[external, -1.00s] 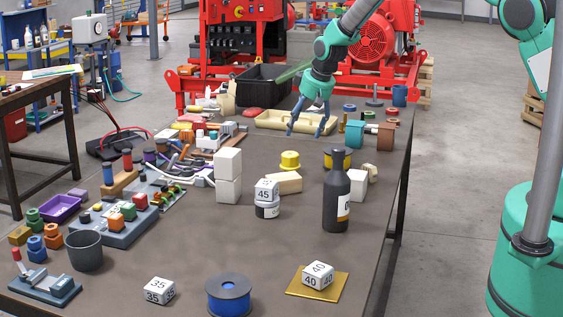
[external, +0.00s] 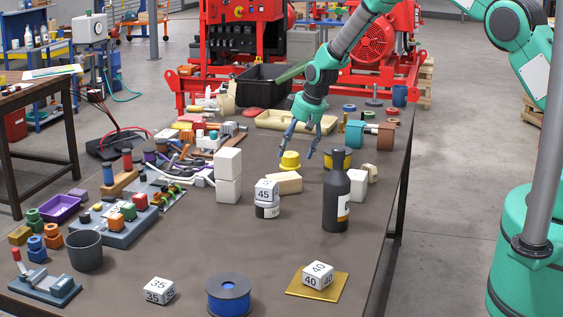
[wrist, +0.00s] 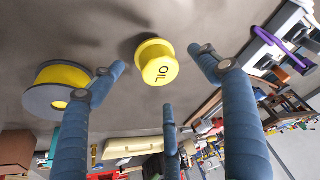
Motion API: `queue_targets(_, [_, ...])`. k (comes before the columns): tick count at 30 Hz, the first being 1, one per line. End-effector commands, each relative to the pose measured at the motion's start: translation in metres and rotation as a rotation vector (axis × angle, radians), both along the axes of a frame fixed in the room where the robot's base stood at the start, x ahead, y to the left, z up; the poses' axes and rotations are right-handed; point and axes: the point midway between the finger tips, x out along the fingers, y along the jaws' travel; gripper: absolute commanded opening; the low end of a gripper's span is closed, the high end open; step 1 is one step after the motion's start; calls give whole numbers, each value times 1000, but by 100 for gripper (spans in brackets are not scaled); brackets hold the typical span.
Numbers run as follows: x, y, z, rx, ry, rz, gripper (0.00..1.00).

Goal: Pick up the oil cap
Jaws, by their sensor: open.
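The oil cap (external: 290,161) is a yellow stepped knob standing on the table. In the wrist view the oil cap (wrist: 158,64) shows the word OIL on its top. My gripper (external: 296,158) is open above and around the cap in the external view. In the wrist view its blue fingers (wrist: 158,85) are spread, one to each side of the cap and one below, with gaps between them and the cap. Whether any fingertip touches the cap cannot be told, but none appears to.
A yellow spool with dark flanges (wrist: 58,84) stands beside the cap. A cream tray (external: 270,121) lies behind.

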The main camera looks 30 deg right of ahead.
Motion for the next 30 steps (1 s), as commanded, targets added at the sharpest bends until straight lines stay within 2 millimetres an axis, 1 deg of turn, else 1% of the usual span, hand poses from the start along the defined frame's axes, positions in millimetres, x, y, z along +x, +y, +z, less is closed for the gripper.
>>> queue_targets(11, [1, 0, -2, 0, 0, 0, 75])
queue_targets(16, [2, 1, -6, 0, 0, 0, 75])
queue_targets(30, [16, 5, -45, 0, 0, 0, 75])
